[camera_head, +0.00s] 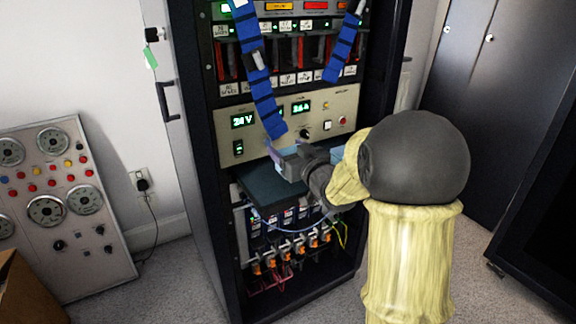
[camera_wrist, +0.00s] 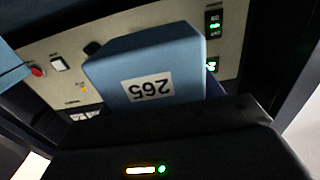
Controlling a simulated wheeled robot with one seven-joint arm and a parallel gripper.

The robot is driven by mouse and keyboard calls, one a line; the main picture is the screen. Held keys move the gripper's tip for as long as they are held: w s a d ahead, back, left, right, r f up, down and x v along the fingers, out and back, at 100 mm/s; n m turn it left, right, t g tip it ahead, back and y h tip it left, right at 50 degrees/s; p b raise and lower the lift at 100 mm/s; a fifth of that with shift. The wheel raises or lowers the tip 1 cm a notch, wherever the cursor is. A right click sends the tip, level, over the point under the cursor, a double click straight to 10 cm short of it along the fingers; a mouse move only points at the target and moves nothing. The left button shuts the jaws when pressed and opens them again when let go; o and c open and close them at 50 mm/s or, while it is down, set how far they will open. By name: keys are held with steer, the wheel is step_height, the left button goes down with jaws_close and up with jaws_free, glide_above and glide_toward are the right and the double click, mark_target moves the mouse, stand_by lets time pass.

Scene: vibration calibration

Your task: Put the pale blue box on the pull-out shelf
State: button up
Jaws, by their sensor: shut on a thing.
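The pale blue box (camera_wrist: 128,68) fills the middle of the wrist view, with a white label reading 265 upside down. My gripper (camera_head: 284,158) is shut on it, in front of the rack's cream panel. In the head view my gripper and wrist hide most of the box. The dark pull-out shelf (camera_head: 262,187) juts from the rack just below my gripper. The box is over the shelf area; I cannot tell whether it touches the shelf.
The cream power panel (camera_head: 228,112) with green displays is behind the shelf. Blue straps (camera_head: 250,45) hang above it. Cables and orange connectors (camera_head: 285,262) lie below. Another pale blue surface (camera_wrist: 10,68) shows at the wrist view's left edge. A gauge panel (camera_head: 60,215) leans on the wall.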

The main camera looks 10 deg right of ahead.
step_height(320, 180, down, 5)
steer(key=shift+w+r+b, duration=0.15)
steer(key=shift+r+b, duration=0.05)
steer(key=shift+b, duration=0.95)
steer(key=shift+w, duration=0.1)
steer(key=o, duration=1.1)
steer(key=shift+f, duration=0.1)
